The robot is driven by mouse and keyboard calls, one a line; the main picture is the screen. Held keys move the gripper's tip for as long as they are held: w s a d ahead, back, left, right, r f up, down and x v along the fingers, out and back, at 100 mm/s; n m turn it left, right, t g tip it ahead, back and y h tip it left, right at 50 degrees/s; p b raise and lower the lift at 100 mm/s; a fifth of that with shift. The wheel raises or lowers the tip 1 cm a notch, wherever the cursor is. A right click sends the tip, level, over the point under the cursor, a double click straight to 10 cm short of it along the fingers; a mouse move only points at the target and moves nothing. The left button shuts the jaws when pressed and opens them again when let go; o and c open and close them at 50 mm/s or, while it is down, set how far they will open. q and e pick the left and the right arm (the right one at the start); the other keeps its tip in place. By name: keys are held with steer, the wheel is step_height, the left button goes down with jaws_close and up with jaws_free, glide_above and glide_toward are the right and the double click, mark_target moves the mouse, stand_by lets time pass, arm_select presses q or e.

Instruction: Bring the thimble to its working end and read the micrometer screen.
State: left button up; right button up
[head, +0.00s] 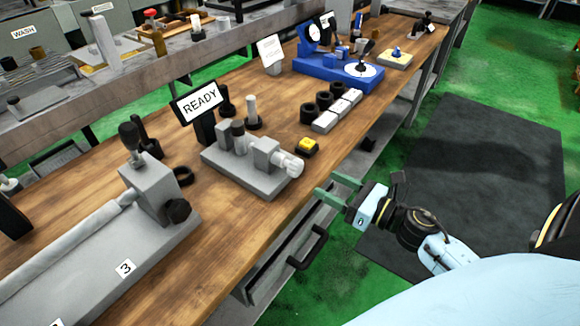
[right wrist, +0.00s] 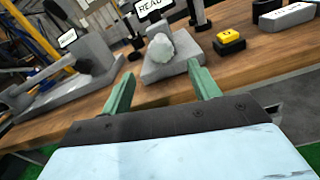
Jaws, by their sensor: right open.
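The micrometer (head: 250,165) is a grey bench unit on a flat base near the front edge of the wooden bench. Its pale ribbed thimble (head: 288,163) sticks out at the right end, toward me. The micrometer screen (head: 198,101) stands behind it on a dark post and reads "READY". My right gripper (head: 340,187) is open and empty, just off the bench's front edge, to the right of the thimble and apart from it. In the right wrist view the thimble (right wrist: 160,48) shows end-on beyond and between the green fingers. My left gripper is not in view.
A yellow button (head: 307,145) sits right of the micrometer. Pale blocks (head: 338,110) and dark rings lie farther back. A grey fixture marked 3 (head: 150,195) stands at left. A drawer handle (head: 308,248) juts below the bench edge. A blue instrument (head: 340,72) stands farther along.

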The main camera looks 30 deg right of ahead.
mark_target(300, 170)
steer(key=p+x, duration=0.1)
steer(key=x, duration=1.1)
steer(key=shift+w, duration=0.1)
steer(key=c, duration=1)
